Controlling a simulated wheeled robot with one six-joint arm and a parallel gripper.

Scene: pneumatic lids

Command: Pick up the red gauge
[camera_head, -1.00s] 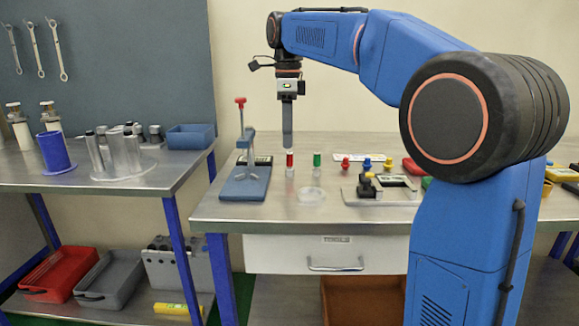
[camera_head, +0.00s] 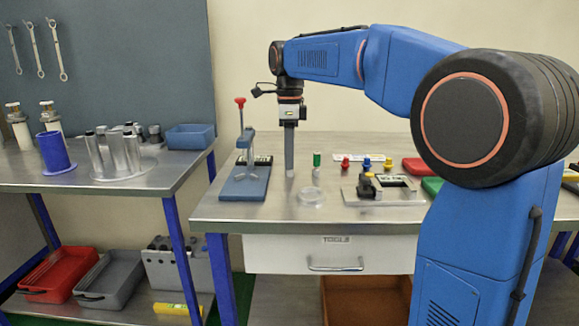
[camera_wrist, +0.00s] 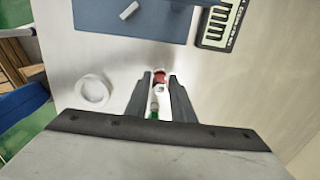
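The red gauge (camera_wrist: 159,77) shows in the wrist view between the tips of my two fingers, with a red top and a white part beside it. My gripper (camera_wrist: 160,80) is open, pointing down, with a small gap on either side of the gauge. In the head view my gripper (camera_head: 290,172) stands low over the table and hides the red gauge. The green gauge (camera_head: 317,159) stands upright just to the right of my gripper; its green part (camera_wrist: 154,113) also shows between my fingers in the wrist view.
A blue stand (camera_head: 245,185) with a red-knobbed post is close on the left. A clear round dish (camera_head: 311,195) lies in front. A fixture plate (camera_head: 384,190) and small red, blue and yellow knobs (camera_head: 367,163) are to the right. The table's front is clear.

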